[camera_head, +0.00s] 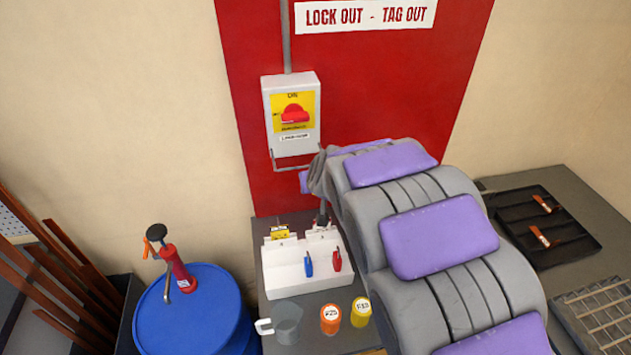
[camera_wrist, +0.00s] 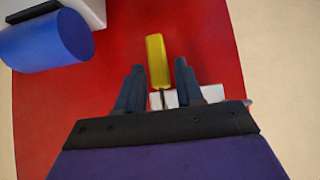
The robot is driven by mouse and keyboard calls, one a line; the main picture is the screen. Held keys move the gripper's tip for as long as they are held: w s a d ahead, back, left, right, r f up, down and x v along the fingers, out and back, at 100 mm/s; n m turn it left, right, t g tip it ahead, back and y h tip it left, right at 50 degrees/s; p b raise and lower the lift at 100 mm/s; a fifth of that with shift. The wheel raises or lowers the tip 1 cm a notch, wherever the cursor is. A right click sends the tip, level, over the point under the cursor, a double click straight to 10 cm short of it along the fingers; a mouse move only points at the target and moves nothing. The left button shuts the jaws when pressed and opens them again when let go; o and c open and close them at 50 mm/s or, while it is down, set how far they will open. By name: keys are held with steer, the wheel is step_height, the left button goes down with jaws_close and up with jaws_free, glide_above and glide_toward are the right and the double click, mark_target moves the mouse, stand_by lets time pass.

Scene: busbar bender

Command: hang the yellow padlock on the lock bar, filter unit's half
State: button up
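In the wrist view the yellow padlock (camera_wrist: 157,62) stands out between the two dark fingers of my gripper (camera_wrist: 159,70). In the head view my grey and purple arm reaches toward the red board and hides the gripper's tips and the held padlock. The lock bar (camera_head: 283,168) is the thin metal loop under the switch box (camera_head: 291,140). Its right part is hidden behind my arm.
A white tray (camera_head: 290,285) with a blue padlock (camera_head: 308,264) and a red padlock (camera_head: 337,261) stands below the board. A mug (camera_head: 287,323) and orange and yellow containers stand in front. A blue drum (camera_head: 195,320) is at left. A blue cylinder (camera_wrist: 45,42) shows in the wrist view.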

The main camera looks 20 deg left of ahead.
steer(key=o, duration=0.3)
steer(key=shift+a+f, duration=0.1)
steer(key=shift+a, duration=0.15)
steer(key=p+v, duration=0.2)
steer(key=v, duration=1.5)
steer(key=s+d+f+m+g+h, duration=0.2)
steer(key=s+d, duration=0.5)
steer(key=d, duration=0.2)
steer(key=s+d+f+m+g+h, duration=0.1)
steer(key=s+d+f+g, duration=0.15)
steer(key=s+d, duration=0.55)
steer(key=s+d+f+m+g+h, duration=0.1)
steer(key=s+d+g, duration=0.4)
steer(key=s+d, duration=0.6)
steer(key=s+f+m, duration=0.1)
steer(key=s+m, duration=0.1)
steer(key=s, duration=0.2)
steer(key=shift+d+h, duration=0.3)
steer(key=shift+h, duration=0.1)
steer(key=shift+d, duration=0.25)
steer(key=shift+a, duration=0.15)
